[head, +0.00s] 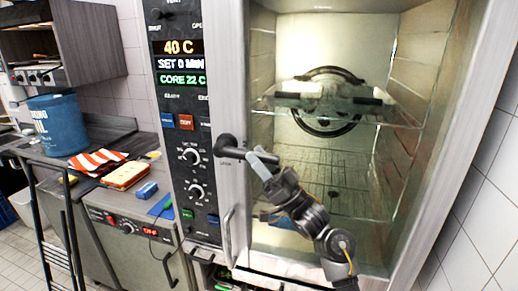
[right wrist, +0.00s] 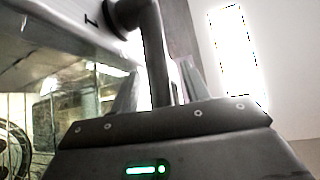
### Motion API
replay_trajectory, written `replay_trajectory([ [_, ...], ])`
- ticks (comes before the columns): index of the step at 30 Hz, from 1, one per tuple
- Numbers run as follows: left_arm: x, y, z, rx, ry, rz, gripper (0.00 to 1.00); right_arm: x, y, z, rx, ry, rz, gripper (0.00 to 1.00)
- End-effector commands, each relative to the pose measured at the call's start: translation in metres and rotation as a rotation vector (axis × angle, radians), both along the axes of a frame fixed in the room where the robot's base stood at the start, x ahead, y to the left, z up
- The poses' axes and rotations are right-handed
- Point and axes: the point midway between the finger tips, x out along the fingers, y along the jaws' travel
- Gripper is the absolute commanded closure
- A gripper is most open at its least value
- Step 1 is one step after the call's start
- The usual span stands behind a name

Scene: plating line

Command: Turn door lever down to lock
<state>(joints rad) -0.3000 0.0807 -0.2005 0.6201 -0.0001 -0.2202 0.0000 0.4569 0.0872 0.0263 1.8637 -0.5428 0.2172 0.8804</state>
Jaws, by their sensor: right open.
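The door lever (head: 230,148) is a dark handle on the oven door's left frame. In the head view its arm points right, roughly level, toward my right gripper (head: 262,163). In the right wrist view the dark lever (right wrist: 158,50) bends from its round base and runs down between the two fingers of my right gripper (right wrist: 160,88). The fingers stand apart on either side of it, and I cannot tell whether they touch it. The oven door (head: 232,105) appears closed. My left gripper is not in view.
The control panel (head: 190,120) with lit displays and knobs is left of the lever. A vertical door handle (head: 228,237) is below it. A counter at left holds a blue bucket (head: 57,125), a striped cloth (head: 97,160) and a blue sponge (head: 147,191).

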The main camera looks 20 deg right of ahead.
Motion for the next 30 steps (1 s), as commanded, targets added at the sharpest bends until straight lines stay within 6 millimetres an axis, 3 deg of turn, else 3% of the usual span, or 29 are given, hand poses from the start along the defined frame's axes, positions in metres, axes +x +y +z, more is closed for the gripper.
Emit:
replay_trajectory([
  [12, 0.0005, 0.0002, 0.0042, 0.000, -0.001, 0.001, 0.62, 0.0046, 0.0056, 0.0058, -0.001, 0.000, 0.001, 0.54],
  [23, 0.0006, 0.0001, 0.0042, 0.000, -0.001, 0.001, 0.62, 0.0044, 0.0052, 0.0057, -0.001, 0.001, 0.000, 1.00],
  [30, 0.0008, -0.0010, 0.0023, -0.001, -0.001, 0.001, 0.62, 0.0046, 0.0031, 0.0046, 0.003, -0.002, -0.001, 1.00],
])
